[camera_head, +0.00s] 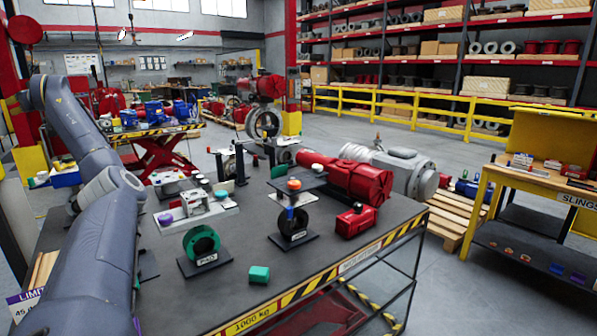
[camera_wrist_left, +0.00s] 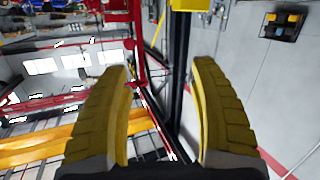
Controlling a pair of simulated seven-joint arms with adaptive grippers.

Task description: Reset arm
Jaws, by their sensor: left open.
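My left arm (camera_head: 90,245) rises from the lower left of the head view. It bends near the bench's left side and runs up to a joint by the red post; I cannot make out its fingers there. In the left wrist view my left gripper (camera_wrist_left: 165,75) shows two curved yellow ribbed fingers, spread wide with nothing between them. My right arm and gripper are in neither view.
A yellow side table (camera_head: 483,195) stands right, across open floor.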

